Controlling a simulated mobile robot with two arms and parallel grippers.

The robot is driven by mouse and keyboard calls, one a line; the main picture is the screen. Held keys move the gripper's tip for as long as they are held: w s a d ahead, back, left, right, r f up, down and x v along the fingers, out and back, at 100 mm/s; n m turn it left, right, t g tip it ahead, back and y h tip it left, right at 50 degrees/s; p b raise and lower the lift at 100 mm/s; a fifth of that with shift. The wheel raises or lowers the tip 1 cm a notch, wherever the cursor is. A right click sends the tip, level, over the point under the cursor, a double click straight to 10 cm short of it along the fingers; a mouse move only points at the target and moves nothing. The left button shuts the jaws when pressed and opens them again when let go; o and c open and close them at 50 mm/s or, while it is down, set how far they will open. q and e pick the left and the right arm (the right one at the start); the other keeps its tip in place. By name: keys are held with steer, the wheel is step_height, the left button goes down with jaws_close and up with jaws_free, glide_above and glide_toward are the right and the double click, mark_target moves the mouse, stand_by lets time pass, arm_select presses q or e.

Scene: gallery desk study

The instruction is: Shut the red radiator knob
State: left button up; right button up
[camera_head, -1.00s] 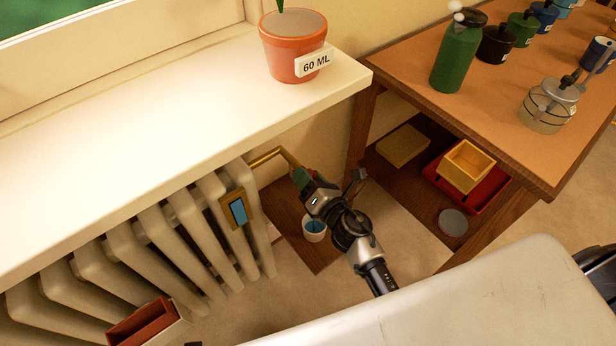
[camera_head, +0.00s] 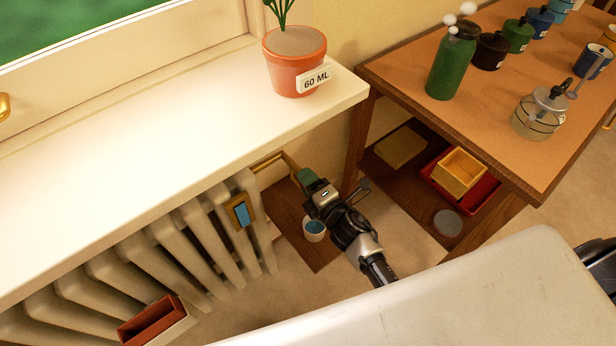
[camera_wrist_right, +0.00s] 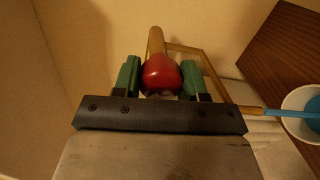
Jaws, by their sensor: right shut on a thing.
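The red radiator knob (camera_wrist_right: 161,75) sits at the end of a brass pipe, between the two green fingers of my right gripper (camera_wrist_right: 160,80) in the right wrist view. The fingers are shut on the knob from both sides. In the head view my right gripper (camera_head: 307,178) is at the end of the brass pipe (camera_head: 270,161), to the right of the white radiator (camera_head: 200,235), and hides the knob. My left gripper does not show.
A white cup with blue contents (camera_head: 314,229) stands on a low wooden board beside my right gripper. The windowsill (camera_head: 160,160) with a potted plant (camera_head: 295,70) overhangs the radiator. A desk (camera_head: 480,110) with a lower shelf stands at right.

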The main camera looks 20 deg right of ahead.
steer(key=m+p, duration=0.1)
steer(key=m, duration=0.1)
steer(key=shift+r+m, duration=0.1)
steer(key=shift+m, duration=0.3)
steer(key=shift+m+p, duration=0.4)
steer(key=shift+p, duration=0.1)
steer(key=m+p, duration=0.1)
steer(key=m, duration=0.2)
steer(key=shift+d+g+y+p, duration=0.1)
steer(key=shift+g+y+p, duration=0.25)
steer(key=shift+g+y, duration=0.05)
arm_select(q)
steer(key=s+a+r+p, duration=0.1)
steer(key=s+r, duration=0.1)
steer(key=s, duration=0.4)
arm_select(e)
steer(key=shift+m, duration=1.5)
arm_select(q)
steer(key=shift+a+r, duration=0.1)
arm_select(e)
steer(key=shift+s, duration=0.1)
steer(key=o, duration=0.9)
arm_select(q)
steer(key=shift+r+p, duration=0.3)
steer(key=shift+p, duration=0.1)
arm_select(e)
steer(key=v, duration=1)
steer(key=shift+s+d, duration=0.15)
steer(key=shift+s, duration=0.15)
